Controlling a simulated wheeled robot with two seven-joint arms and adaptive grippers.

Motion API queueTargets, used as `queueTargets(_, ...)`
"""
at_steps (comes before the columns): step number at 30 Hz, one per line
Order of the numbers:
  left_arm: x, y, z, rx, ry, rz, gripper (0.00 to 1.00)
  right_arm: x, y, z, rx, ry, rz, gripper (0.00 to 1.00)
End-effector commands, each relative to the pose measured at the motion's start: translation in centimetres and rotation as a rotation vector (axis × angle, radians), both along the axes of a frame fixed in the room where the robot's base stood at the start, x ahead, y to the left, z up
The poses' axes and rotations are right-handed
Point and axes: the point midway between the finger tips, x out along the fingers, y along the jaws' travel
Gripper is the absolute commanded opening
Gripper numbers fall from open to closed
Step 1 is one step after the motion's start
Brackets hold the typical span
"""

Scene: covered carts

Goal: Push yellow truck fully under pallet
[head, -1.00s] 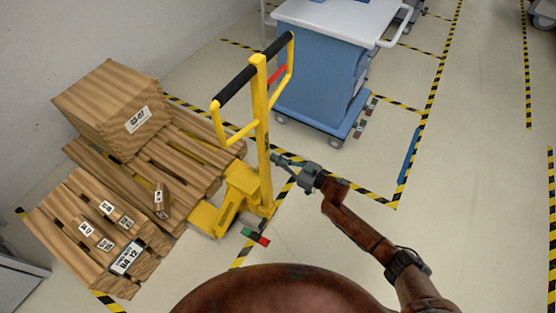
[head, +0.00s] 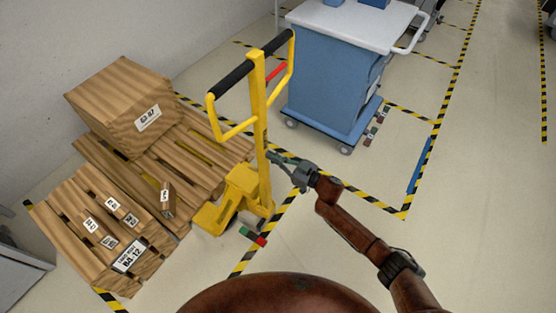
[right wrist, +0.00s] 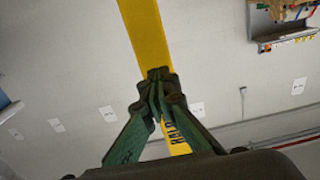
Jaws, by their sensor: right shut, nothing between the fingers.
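The yellow pallet truck (head: 243,190) stands at the right end of a wooden pallet (head: 150,181). Yellow shows through the slats of this pallet, so the forks are at least partly beneath it. The truck's upright post carries a black-gripped handle (head: 236,81). My right gripper (head: 272,157) is shut and empty, with its tip at the right side of the post. In the right wrist view the shut fingers (right wrist: 158,85) are right in front of the yellow post (right wrist: 147,32); contact is likely but cannot be told for sure. My left gripper is not in view.
A second pallet (head: 85,235) with small labelled boxes lies in front. A blue cart (head: 325,85) stands behind the truck. Striped floor tape (head: 365,199) and open floor lie to the right.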

Motion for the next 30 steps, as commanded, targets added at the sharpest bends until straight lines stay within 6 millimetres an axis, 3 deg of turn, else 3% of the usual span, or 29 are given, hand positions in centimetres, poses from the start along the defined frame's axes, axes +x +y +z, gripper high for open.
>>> queueTargets(30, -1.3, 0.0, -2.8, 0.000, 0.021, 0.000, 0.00, 3.9, 5.5, -0.3, -0.002, 0.003, -0.002, 0.00)
